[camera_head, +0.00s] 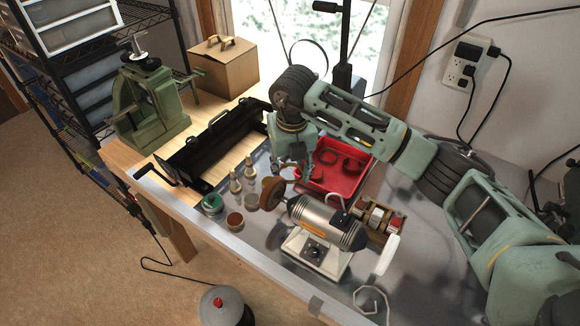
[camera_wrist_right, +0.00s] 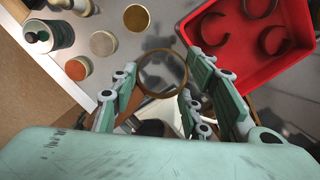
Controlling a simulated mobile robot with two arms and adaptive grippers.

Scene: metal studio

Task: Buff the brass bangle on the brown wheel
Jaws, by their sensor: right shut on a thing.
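The brass bangle (camera_wrist_right: 160,96) is a thin gold-brown ring, seen almost face-on between my right fingers (camera_wrist_right: 164,80) in the wrist view. My right gripper (camera_head: 299,178) is shut on it, above the bench just behind the polishing motor. The brown wheel (camera_head: 272,193) is on the left end of the silver motor (camera_head: 326,222), close below and left of the gripper. In the wrist view, the bangle overlaps brown parts below it; I cannot tell whether it touches the wheel. My left gripper is in neither view.
A red tray (camera_head: 345,181) with dark cuffs lies behind the motor. A white wheel (camera_head: 388,254) is on its right end. Jars (camera_head: 212,204) and bottles (camera_head: 235,183) stand left of the brown wheel. A black metal bender, green press (camera_head: 145,105) and cardboard box (camera_head: 224,68) stand farther back.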

